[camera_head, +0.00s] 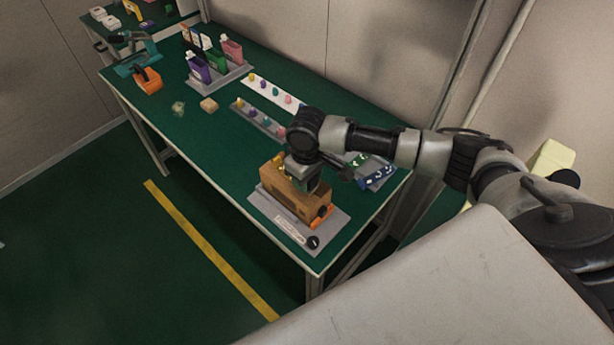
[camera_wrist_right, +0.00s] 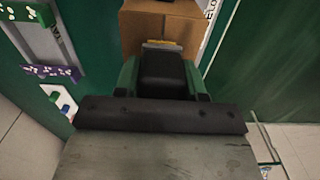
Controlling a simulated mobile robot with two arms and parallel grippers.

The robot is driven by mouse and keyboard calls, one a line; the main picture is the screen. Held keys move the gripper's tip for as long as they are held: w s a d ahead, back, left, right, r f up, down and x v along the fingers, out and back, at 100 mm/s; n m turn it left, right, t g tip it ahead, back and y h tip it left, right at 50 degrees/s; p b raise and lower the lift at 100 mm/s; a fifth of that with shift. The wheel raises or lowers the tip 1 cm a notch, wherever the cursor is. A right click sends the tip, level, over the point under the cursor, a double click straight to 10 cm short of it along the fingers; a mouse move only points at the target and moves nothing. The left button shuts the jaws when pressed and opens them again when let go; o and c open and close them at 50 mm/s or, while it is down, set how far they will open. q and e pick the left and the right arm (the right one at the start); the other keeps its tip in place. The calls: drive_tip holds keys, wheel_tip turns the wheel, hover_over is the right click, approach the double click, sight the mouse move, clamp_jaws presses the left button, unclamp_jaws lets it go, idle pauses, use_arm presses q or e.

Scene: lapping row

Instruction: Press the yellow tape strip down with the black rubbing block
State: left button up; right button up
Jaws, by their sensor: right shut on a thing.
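A brown cardboard box (camera_head: 285,197) sits on a grey board (camera_head: 262,203) at the table's near end; it also shows in the wrist view (camera_wrist_right: 150,28). My right gripper (camera_head: 306,180) is over the box top, pointing down. In the wrist view its green fingers (camera_wrist_right: 163,80) are shut on the black rubbing block (camera_wrist_right: 162,68). A short piece of the yellow tape strip (camera_wrist_right: 162,43) shows on the box just beyond the block; the block and gripper hide the rest. I cannot tell whether the block touches the tape. My left gripper is not in view.
An orange piece (camera_head: 322,216) and a black knob (camera_head: 313,242) are at the board's right side. Bottles (camera_head: 198,68) stand farther back. The green table is clear left of the board.

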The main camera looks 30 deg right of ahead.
drive_tip(key=shift+f, duration=0.55)
idle(0.6)
drive_tip(key=shift+s+f+p, duration=0.15)
drive_tip(key=shift+p, duration=0.2)
idle(1.9)
wheel_tip(320, 180, up, 7)
drive_tip(key=p, duration=0.8)
drive_tip(key=shift+r+p, duration=0.2)
drive_tip(key=shift+p, duration=0.2)
drive_tip(key=shift+f, duration=0.1)
drive_tip(key=shift+w, duration=0.2)
